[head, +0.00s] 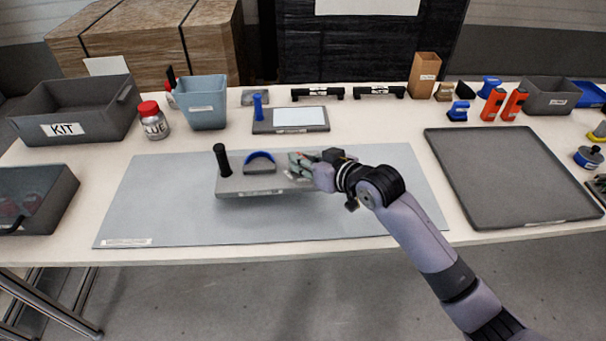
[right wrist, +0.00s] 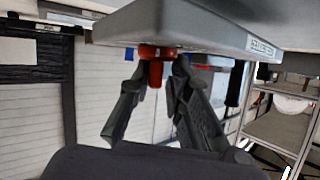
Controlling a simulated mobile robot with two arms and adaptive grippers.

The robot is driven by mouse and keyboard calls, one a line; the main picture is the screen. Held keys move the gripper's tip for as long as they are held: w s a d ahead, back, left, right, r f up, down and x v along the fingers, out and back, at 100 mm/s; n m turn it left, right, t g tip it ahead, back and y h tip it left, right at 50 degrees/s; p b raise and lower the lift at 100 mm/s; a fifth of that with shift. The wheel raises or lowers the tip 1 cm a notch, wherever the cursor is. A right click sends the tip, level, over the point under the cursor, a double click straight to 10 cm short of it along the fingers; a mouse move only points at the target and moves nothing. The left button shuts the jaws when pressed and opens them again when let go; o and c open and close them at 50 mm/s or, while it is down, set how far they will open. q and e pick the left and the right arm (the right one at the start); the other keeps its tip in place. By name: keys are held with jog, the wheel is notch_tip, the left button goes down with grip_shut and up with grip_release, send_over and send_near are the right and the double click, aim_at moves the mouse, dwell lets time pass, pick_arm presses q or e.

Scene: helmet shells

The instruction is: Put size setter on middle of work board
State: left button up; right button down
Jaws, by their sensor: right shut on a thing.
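The size setter (head: 262,185) is a flat grey plate with a black upright post at its left and a blue arch near its middle. It is over the middle of the work board (head: 150,200), a wide pale blue-grey sheet on the table. A shadow under it suggests it is slightly raised. My right gripper (head: 300,166) is at its right end. In the right wrist view, my right gripper's fingers (right wrist: 158,84) close around a red knob (right wrist: 156,68) by the plate's edge (right wrist: 215,32). My left gripper is not in view.
A grey tray (head: 510,217) lies right of the board. A KIT bin (head: 98,117), a glue jar (head: 153,122) and a blue bin (head: 205,107) stand at the back left. A grey plate with a blue post (head: 290,129) lies behind the board. Several tools line the back right.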

notch_tip(320, 180, down, 4)
jog(key=shift+f, duration=0.2)
jog(key=c, duration=1.5)
grip_release()
jog(key=v, duration=1.2)
jog(key=shift+f, duration=0.1)
jog(key=shift+s, duration=0.1)
